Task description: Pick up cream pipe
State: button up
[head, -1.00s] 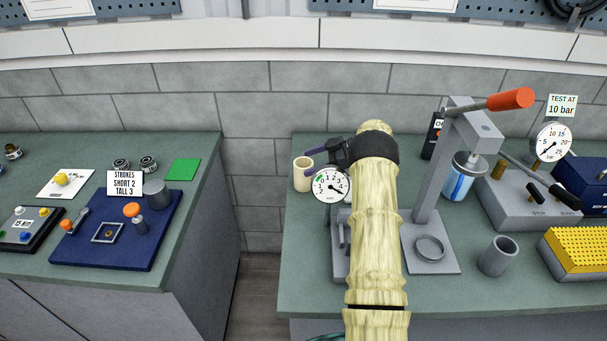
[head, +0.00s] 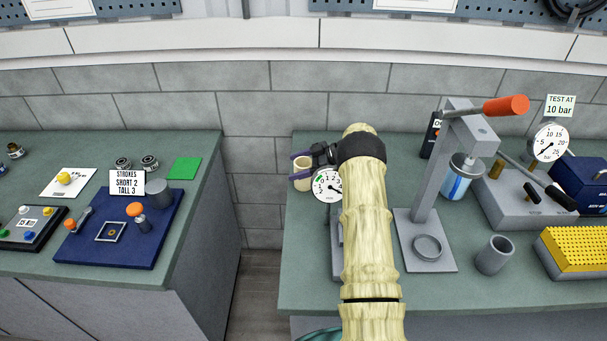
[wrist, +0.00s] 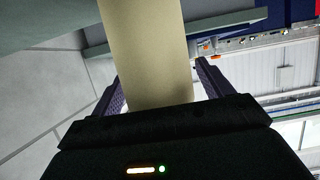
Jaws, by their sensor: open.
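The cream pipe (head: 302,181) stands upright at the left back of the right bench in the head view. My gripper (head: 298,166) reaches it from the right, with its dark fingers open around the pipe. In the wrist view the cream pipe (wrist: 150,55) fills the middle, between the two fingers of my gripper (wrist: 162,92). A finger shows on each side of it, and I cannot tell whether either one touches. My own arm hides part of the bench beside the pipe.
A round dial gauge (head: 327,185) stands close to the pipe's right. A gap separates this bench from the left one.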

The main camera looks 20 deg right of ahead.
jog(key=shift+c, duration=0.5)
jog(key=c, duration=1)
jog(key=shift+r, duration=0.1)
notch_tip(320, 180, up, 28)
jog(key=shift+b, duration=0.95)
